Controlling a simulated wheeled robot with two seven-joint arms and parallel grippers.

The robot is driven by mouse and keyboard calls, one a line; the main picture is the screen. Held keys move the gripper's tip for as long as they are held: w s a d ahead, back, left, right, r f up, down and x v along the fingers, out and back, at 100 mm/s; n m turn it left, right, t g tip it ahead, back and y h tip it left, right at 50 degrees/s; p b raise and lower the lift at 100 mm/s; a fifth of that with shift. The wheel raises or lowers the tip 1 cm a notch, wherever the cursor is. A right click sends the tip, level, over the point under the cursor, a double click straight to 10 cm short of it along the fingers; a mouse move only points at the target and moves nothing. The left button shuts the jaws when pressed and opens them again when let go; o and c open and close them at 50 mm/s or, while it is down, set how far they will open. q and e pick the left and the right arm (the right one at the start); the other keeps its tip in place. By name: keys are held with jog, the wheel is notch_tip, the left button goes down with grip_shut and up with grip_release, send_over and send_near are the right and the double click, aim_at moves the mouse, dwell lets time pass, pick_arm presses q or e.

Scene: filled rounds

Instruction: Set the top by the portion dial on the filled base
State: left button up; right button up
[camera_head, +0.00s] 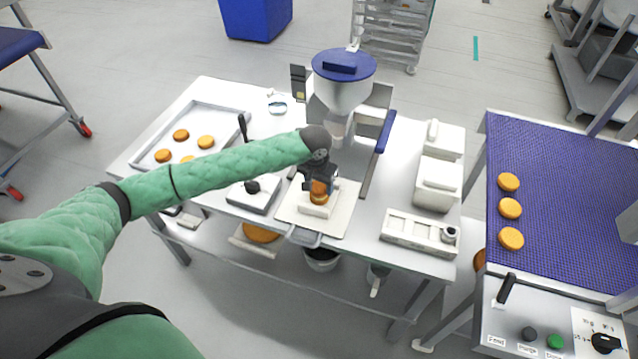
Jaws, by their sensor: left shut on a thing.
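My left gripper (318,181) is shut on an orange-brown round top (320,187), under the nozzle of the blue-lidded filling hopper (343,90). Just below the top, another orange-brown round, the base (319,199), shows on a small white block (316,211) on a pale board (339,212). The gripper hides part of both rounds, and I cannot tell whether they touch. No filling can be made out. A white panel (408,231) with a dark-topped dial (450,234) lies at the table's front right. My right gripper is not in view.
A tray (228,116) with several rounds stands at the table's left. A lever device (252,194) is beside the board, and white containers (438,182) stand right. A blue belt (565,190) carries three rounds (509,209); its control panel (548,325) is at front right.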

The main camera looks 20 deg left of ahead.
pick_arm(q)
jog(key=shift+f, duration=0.45)
dwell(0.5)
jog(key=o, duration=1.2)
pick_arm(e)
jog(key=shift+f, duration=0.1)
pick_arm(q)
jog(key=shift+r+p, duration=1.5)
jog(key=shift+p, duration=0.05)
jog(key=shift+r+p, duration=2)
jog(key=shift+p, duration=0.05)
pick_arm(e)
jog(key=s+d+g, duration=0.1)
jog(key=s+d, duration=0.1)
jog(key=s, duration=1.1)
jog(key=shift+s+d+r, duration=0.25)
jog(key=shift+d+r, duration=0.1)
